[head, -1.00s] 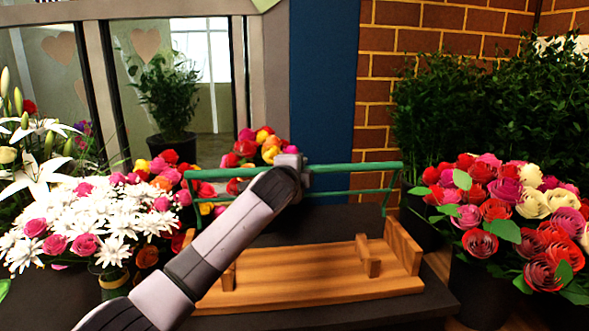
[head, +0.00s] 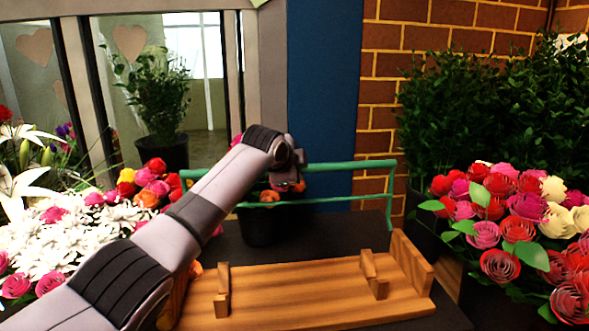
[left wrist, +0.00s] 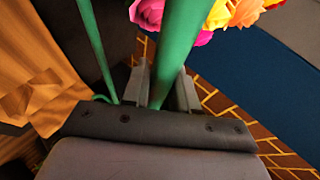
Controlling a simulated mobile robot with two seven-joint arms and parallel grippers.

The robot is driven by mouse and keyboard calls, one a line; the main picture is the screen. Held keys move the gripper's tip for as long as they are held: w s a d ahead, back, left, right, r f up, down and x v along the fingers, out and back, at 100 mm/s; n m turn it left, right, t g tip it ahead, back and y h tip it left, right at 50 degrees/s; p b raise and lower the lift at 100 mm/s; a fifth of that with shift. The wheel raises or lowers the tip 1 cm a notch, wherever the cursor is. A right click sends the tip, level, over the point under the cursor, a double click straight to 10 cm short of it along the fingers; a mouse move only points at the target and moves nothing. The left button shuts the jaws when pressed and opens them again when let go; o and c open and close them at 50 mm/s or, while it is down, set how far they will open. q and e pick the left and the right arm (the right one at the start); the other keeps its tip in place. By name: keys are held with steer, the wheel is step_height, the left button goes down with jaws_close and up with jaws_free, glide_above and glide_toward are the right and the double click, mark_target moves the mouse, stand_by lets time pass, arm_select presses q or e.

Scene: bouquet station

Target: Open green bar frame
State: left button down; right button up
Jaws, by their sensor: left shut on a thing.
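The green bar frame (head: 345,165) spans the space above and behind the wooden base (head: 300,298) in the head view. It has an upper bar, a lower bar and a short upright at its right end. My left gripper (head: 292,172) is at the middle of the upper bar, partly hidden by my arm. In the left wrist view, a thick green bar (left wrist: 185,28) passes between the two fingers of the left gripper (left wrist: 163,88), which are shut on it. A thinner green bar (left wrist: 95,45) runs to the left. My right gripper is not in view.
Black pots of paper roses (head: 510,225) stand at the right, and white flowers (head: 70,240) at the left. A dark pot (head: 260,225) with flowers is behind the frame. A brick wall (head: 385,110) and a blue panel (head: 322,100) are at the back.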

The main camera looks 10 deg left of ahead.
arm_select(q)
steer(key=shift+f, duration=0.25)
steer(key=c, duration=1)
jaws_free()
steer(key=shift+s+r, duration=0.1)
steer(key=shift+r, duration=0.1)
steer(key=shift+s, duration=0.1)
steer(key=shift+b+v, duration=1.05)
steer(key=shift+v, duration=2.3)
steer(key=shift+a, duration=0.1)
